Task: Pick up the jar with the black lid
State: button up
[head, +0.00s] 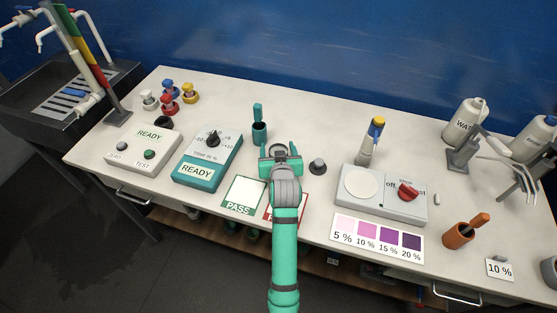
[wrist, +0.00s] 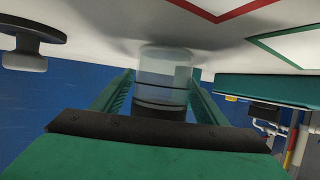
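A clear jar (wrist: 165,72) stands on the table, upside down in the wrist view, with dark bands around its near end. Its lid is not clearly seen; the dark edge of my gripper's body covers part of that end. My gripper (head: 280,150) is low over the middle of the table in the head view, and mostly hides the jar there. In the wrist view its two green fingers (wrist: 163,88) lie on either side of the jar, spread apart. I see no clear grip on it.
A dark grey knob-like piece (head: 317,166) stands just right of my gripper. PASS card (head: 243,194) lies in front. A hotplate-like device (head: 382,195) is to the right.

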jog(key=c, duration=1.1)
jog(key=shift+r, duration=0.1)
jog(key=shift+c, duration=0.2)
